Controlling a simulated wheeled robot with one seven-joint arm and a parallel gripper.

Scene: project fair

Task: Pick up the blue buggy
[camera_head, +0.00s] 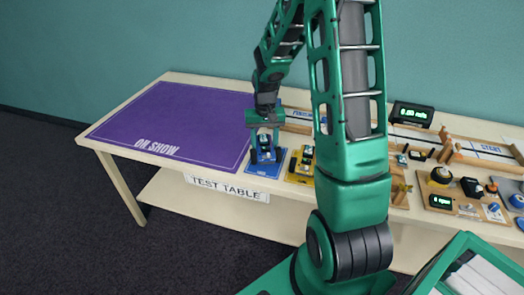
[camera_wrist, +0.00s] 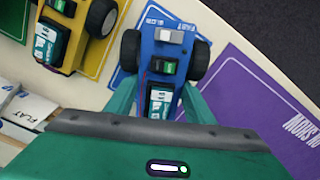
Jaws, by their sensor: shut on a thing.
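The blue buggy (camera_head: 266,154) is at the blue mat (camera_head: 263,169) on the table, just right of the purple mat. My gripper (camera_head: 264,128) points down over it and is shut on it. In the wrist view the blue buggy (camera_wrist: 150,63) shows dark wheels, a green switch and a teal-and-white block. The two fingers of my gripper (camera_wrist: 160,92) are on either side of its body. The near end of the buggy is hidden behind the gripper's palm. I cannot tell whether its wheels touch the mat.
A yellow buggy (camera_head: 302,166) stands close on the right, also in the wrist view (camera_wrist: 69,38). The purple "ON SHOW" mat (camera_head: 175,118) on the left is empty. Wooden tracks, a green display (camera_head: 411,113) and small devices crowd the table's right side.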

